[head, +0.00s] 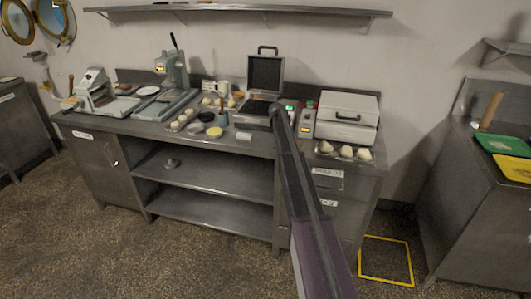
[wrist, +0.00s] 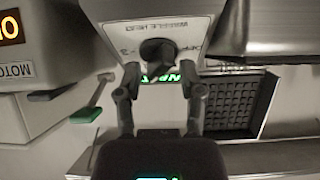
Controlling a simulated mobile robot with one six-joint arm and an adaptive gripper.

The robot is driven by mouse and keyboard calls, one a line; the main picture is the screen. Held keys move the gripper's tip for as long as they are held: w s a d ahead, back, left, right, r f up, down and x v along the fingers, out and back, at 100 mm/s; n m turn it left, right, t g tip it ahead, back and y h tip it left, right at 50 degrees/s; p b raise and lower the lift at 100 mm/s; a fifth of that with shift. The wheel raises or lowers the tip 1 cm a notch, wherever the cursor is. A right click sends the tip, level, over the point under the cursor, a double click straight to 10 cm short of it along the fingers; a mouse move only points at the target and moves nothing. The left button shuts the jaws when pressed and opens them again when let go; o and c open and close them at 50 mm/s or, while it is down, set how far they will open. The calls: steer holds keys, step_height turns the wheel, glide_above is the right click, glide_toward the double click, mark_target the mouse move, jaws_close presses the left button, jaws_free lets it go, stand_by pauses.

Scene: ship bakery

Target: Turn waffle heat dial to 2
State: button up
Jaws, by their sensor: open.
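The waffle heat dial (wrist: 157,52) is a dark round knob on a pale panel (wrist: 125,38) in the wrist view. The panel's lettering "WAFFLE HEAT" appears upside down, and a "3" shows beside the knob. My gripper (wrist: 160,88) is open, with its two fingers on either side below the knob in the picture. I see no clear contact with the knob. A green lit display (wrist: 168,77) shows between the fingers. The open waffle iron (head: 265,72) stands on the counter in the head view. My gripper (head: 279,112) is at its front right, and the dial is hidden there.
A closed pale case (head: 347,108) stands right of the gripper, with several pale lumps before it. A small box with a red top (head: 307,118) stands between. A dark waffle grid (wrist: 232,103) and a green-ended tool (wrist: 90,108) flank the fingers in the wrist view.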

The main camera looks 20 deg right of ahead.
steer(key=shift+n+t+y, duration=0.2)
steer(key=shift+n+y, duration=0.3)
steer(key=shift+n, duration=0.85)
steer(key=shift+n+t+y, duration=0.2)
steer(key=shift+n+y, duration=0.3)
steer(key=shift+n, duration=0.85)
steer(key=shift+d+n+y+p, duration=0.1)
steer(key=shift+n+y+p, duration=0.65)
steer(key=shift+n, duration=1.55)
steer(key=shift+r+n+g+y+p, duration=0.2)
steer(key=shift+n+y, duration=0.35)
steer(key=shift+n, duration=0.65)
steer(key=shift+f+n+g+y+p, duration=0.1)
steer(key=shift+n+y+p, duration=0.3)
steer(key=shift+n, duration=0.8)
steer(key=n+g+y+p, duration=0.1)
steer(key=n, duration=0.3)
steer(key=shift+n, duration=0.4)
steer(key=w+p+v, duration=0.1)
steer(key=p+v, duration=1)
steer(key=v, duration=0.3)
steer(key=s+a+f+m+g+b, duration=0.2)
steer(key=s+a+f, duration=0.2)
steer(key=s+a, duration=0.5)
steer(key=s+a+f+m+g+y+b, duration=0.1)
steer(key=s+a+f+m+g+b, duration=0.1)
steer(key=s+a, duration=0.8)
steer(key=shift+s+a+f+m+b, duration=0.25)
steer(key=shift+s+f+m+b, duration=0.4)
steer(key=shift+s+f, duration=0.3)
